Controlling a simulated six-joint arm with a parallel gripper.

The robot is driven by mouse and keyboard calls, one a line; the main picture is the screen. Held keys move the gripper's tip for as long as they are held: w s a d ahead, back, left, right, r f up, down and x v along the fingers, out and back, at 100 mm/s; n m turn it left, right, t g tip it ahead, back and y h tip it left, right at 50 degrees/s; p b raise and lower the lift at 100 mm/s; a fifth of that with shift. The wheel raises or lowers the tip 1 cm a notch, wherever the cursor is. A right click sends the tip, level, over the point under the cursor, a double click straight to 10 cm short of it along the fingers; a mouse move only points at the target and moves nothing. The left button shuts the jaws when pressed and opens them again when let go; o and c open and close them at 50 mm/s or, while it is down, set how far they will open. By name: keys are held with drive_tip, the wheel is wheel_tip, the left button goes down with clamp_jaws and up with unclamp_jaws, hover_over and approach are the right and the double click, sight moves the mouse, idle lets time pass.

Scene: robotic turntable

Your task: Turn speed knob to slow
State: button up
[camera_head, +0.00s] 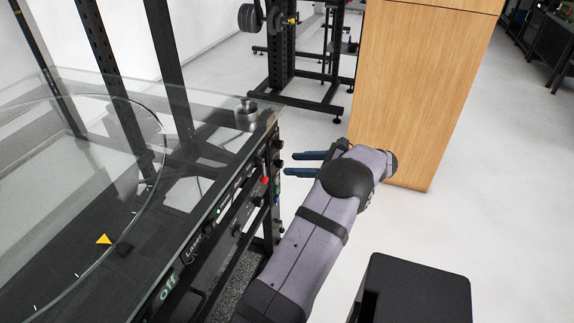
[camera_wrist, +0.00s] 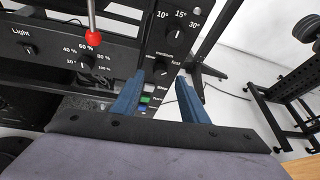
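My gripper (camera_head: 288,164) is open and empty, with its two blue fingers pointing at the turntable's control panel (camera_head: 207,228). In the wrist view, my gripper (camera_wrist: 160,76) has its fingertips on either side of a black knob (camera_wrist: 160,69), whose small label is hard to read. Contact cannot be told. Above it is a knob marked 10°, 15° and 30° (camera_wrist: 174,37). To the left is a knob with percent marks (camera_wrist: 86,62), and farther left is the Light knob (camera_wrist: 29,48). No readable label says speed.
A red ball-tipped lever (camera_wrist: 93,38) sticks out from the panel left of my fingers. Small green (camera_wrist: 145,99) and blue buttons lie beside the left finger. The glass turntable (camera_head: 100,150) is left of the panel. A wooden cabinet (camera_head: 410,90) stands behind my gripper.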

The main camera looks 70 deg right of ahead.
sight(282, 164)
drive_tip(key=shift+x, duration=2)
clamp_jaws()
